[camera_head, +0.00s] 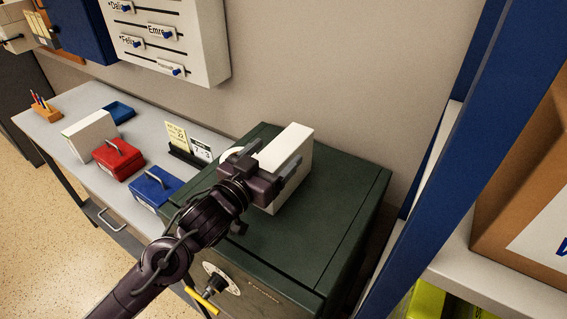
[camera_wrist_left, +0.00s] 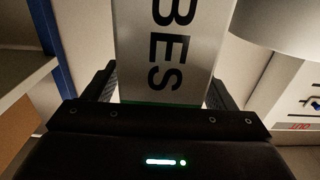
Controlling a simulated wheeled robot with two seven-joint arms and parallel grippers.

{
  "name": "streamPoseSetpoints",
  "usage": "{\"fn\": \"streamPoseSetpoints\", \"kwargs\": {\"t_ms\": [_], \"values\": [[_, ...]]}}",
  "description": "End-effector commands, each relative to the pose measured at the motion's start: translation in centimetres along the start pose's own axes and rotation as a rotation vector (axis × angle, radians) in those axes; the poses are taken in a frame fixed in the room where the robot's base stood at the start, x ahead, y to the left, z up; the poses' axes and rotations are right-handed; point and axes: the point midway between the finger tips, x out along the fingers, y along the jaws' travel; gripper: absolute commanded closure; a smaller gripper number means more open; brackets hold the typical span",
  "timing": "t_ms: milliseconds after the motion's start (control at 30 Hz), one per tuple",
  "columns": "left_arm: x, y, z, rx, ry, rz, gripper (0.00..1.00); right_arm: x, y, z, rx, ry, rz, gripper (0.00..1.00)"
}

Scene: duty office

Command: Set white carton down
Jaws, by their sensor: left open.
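The white carton (camera_head: 291,151) stands on top of the dark green safe (camera_head: 325,224). My left gripper (camera_head: 272,168) is at the carton, with its fingers on either side of it. In the left wrist view the carton (camera_wrist_left: 172,45) shows dark lettering and sits between the two open fingers (camera_wrist_left: 160,92), with gaps visible beside it. The carton's lower part is partly hidden by the gripper in the head view. My right gripper is not in view.
A grey desk left of the safe holds a red box (camera_head: 118,160), a blue box (camera_head: 156,187), a white box (camera_head: 90,133) and a card holder (camera_head: 188,152). A blue shelf post (camera_head: 440,140) rises at the right. The safe's front right top is clear.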

Motion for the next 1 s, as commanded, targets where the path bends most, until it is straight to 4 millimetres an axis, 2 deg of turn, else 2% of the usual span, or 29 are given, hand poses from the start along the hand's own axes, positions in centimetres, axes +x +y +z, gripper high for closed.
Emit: {"fn": "streamPoseSetpoints", "kwargs": {"t_ms": [133,700,1000], "values": [[-0.03,0.0,0.06,0.0,0.0,0.0,0.23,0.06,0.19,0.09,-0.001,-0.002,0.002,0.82],[-0.06,-0.02,-0.11,0.0,0.003,-0.001,0.98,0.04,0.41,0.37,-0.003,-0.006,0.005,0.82],[-0.04,-0.02,-0.45,0.0,0.004,-0.001,1.0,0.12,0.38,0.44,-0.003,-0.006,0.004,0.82]]}}
